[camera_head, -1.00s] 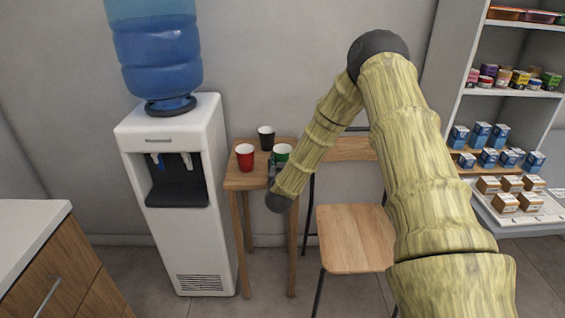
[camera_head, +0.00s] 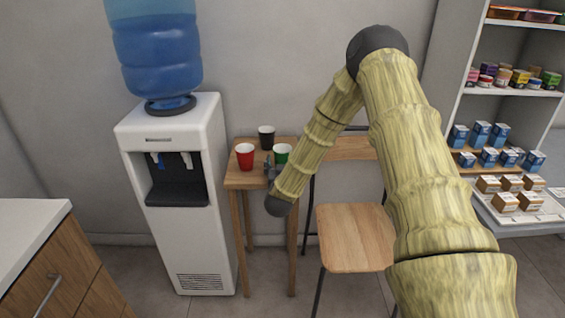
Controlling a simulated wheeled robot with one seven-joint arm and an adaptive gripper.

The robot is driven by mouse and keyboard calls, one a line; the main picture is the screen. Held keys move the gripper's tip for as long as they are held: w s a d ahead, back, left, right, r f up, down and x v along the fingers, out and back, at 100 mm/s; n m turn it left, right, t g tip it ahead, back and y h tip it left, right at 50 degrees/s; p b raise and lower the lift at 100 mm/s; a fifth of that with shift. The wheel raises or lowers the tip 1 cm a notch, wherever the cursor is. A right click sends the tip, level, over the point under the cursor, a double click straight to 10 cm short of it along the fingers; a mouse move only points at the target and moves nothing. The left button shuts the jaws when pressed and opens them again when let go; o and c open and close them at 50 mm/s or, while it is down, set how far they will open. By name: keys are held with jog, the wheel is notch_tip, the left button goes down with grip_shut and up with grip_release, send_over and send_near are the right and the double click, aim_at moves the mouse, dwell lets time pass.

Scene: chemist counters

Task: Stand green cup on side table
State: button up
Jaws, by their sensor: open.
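The green cup (camera_head: 283,152) stands upright on the small wooden side table (camera_head: 240,181), at the table's right side. My arm partly hides its lower part. My gripper (camera_head: 268,163) is open, small and dark in the view, at the table between the red cup and the green cup. It is close to the green cup's left side; I cannot tell whether it touches it.
A red cup (camera_head: 245,157) stands at the table's left and a black cup (camera_head: 266,137) at its back. A water dispenser (camera_head: 186,225) stands close on the left. A wooden chair (camera_head: 352,238) is on the right, and shelves with boxes (camera_head: 489,157) are farther right.

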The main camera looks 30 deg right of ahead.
jog(key=f+v, duration=0.1)
jog(key=v, duration=0.9)
jog(key=s+a+f+n+g+y, duration=0.2)
jog(key=s+a+f+y, duration=0.2)
jog(key=s+a+f, duration=0.45)
jog(key=s+a+f+n+g+y, duration=0.25)
jog(key=s+a+f, duration=0.2)
jog(key=f, duration=0.65)
jog(key=s+a+f+g+y, duration=0.1)
jog(key=s+a+f+g, duration=0.1)
jog(key=s, duration=0.8)
jog(key=s+a+f+n+g+y, duration=0.1)
jog(key=s+a+f+g, duration=0.2)
jog(key=s, duration=0.7)
jog(key=s+a+f+n+g+y, duration=0.1)
jog(key=s+a+f+g+y, duration=0.1)
jog(key=s+f, duration=0.4)
jog(key=s+a+g, duration=0.1)
jog(key=s+g, duration=0.1)
jog(key=s, duration=0.2)
jog(key=shift+s+a+f, duration=0.15)
jog(key=shift+s+f, duration=0.15)
jog(key=shift+f, duration=0.05)
jog(key=shift+r+g, duration=0.1)
jog(key=shift+g, duration=0.15)
notch_tip(320, 180, up, 8)
jog(key=p, duration=0.7)
jog(key=shift+p, duration=0.4)
